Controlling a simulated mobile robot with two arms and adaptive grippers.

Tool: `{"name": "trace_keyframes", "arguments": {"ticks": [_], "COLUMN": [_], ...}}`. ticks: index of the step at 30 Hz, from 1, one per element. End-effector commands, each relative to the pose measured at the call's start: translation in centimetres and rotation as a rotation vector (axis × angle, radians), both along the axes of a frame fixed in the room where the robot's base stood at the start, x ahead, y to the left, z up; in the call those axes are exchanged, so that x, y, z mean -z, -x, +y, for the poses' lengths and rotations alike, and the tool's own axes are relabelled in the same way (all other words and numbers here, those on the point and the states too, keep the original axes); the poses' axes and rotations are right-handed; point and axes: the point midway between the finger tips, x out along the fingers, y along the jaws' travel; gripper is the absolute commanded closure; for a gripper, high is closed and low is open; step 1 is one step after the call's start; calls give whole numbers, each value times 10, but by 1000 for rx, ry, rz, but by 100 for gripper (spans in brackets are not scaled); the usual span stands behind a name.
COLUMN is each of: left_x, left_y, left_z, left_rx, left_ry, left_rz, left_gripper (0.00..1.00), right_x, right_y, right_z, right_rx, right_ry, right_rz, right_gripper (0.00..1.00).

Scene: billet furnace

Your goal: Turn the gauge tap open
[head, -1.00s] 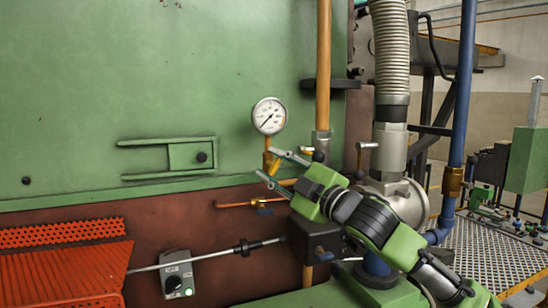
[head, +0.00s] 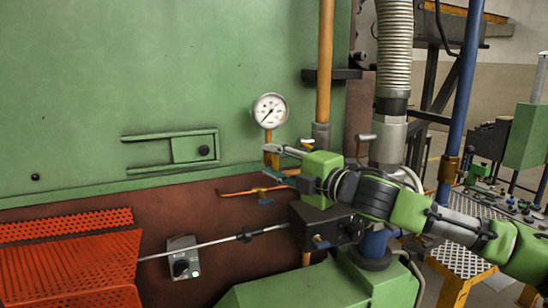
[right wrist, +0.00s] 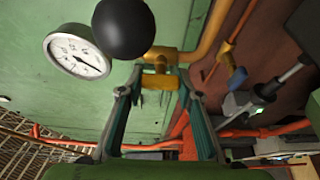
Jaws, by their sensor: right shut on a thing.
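The gauge tap (head: 268,138) is a small brass-coloured fitting below the round white pressure gauge (head: 270,111) on the green furnace wall. My right gripper (head: 268,161) reaches it from the right and is shut on the tap. In the right wrist view the yellow tap body (right wrist: 160,81) sits between the two fingertips (right wrist: 155,82), and the gauge (right wrist: 77,52) shows to the upper left. The fingers partly hide the tap in the head view. My left gripper is in neither view.
An orange vertical pipe (head: 325,60) and a ribbed hose (head: 394,45) stand right of the tap. A copper pipe with a blue-handled valve (head: 264,196) runs just below. A black ball (right wrist: 122,27) shows close in the wrist view. A grey switch box (head: 183,257) is lower left.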

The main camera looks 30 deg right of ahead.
Motion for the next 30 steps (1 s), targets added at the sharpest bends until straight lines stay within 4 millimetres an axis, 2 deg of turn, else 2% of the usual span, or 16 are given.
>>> {"name": "trace_keyframes", "arguments": {"ticks": [11, 12, 13, 30], "left_x": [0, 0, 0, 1], "left_y": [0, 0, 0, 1], "left_z": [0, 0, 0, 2], "left_rx": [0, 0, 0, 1], "left_ry": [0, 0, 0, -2], "left_rz": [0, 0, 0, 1], "left_gripper": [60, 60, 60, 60], "right_x": [1, 1, 1, 1], "right_y": [0, 0, 0, 0], "right_z": [0, 0, 0, 0], "right_rx": [0, 0, 0, 0], "right_ry": [6, 6, 6, -1], "right_rz": [1, 1, 1, -1], "right_gripper": [89, 57, 50, 50]}}
